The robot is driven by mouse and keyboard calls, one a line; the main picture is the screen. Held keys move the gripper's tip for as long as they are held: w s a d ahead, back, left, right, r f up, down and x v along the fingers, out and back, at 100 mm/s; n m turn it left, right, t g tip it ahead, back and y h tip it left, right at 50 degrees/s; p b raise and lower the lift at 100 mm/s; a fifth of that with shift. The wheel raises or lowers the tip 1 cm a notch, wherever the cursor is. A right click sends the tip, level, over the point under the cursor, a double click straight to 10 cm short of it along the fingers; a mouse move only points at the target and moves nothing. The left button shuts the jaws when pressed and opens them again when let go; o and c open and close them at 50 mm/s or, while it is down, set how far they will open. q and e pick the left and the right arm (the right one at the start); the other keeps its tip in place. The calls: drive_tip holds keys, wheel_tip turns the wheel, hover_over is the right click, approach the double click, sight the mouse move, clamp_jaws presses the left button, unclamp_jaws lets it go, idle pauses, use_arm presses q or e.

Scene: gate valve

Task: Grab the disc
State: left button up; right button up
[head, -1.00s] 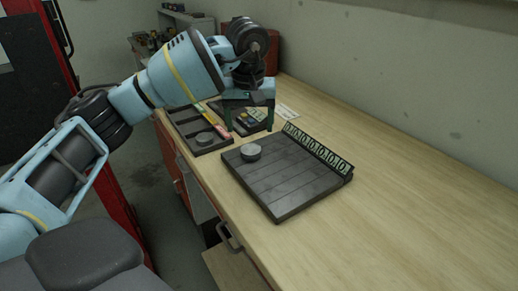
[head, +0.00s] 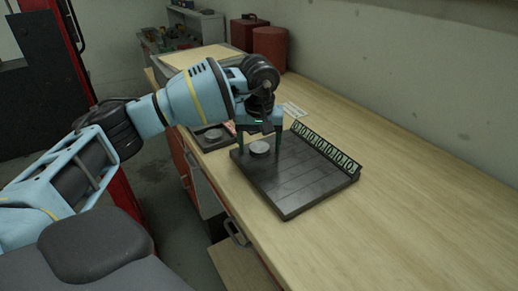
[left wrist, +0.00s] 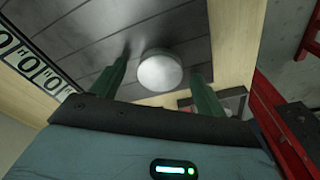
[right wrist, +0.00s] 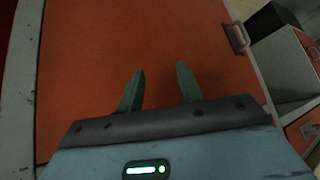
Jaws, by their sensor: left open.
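In the left wrist view the disc (left wrist: 160,72) shows just beyond and between the two green fingers. My left gripper (head: 260,143) is open, pointing down over that corner, one finger on each side of the disc in the picture. I cannot tell whether the fingers touch it. A second disc (head: 213,135) sits in a dark tray (head: 216,146) beyond the board, partly hidden by my left arm. My right gripper (right wrist: 159,85) is open and empty before an orange-red panel.
A raised strip with a row of symbols (head: 325,147) edges the board's right side. A red canister (head: 269,48) and a red box stand at the back. The wooden bench (head: 420,190) is clear right of the board, up to the wall.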

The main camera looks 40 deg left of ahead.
sight(257, 146)
use_arm(q)
drive_tip(key=c, duration=1.3)
use_arm(e)
drive_tip(key=shift+s+d+f, duration=0.1)
drive_tip(key=shift+s+f, duration=0.05)
drive_tip(key=shift+s, duration=0.4)
use_arm(q)
drive_tip(key=shift+r, duration=0.1)
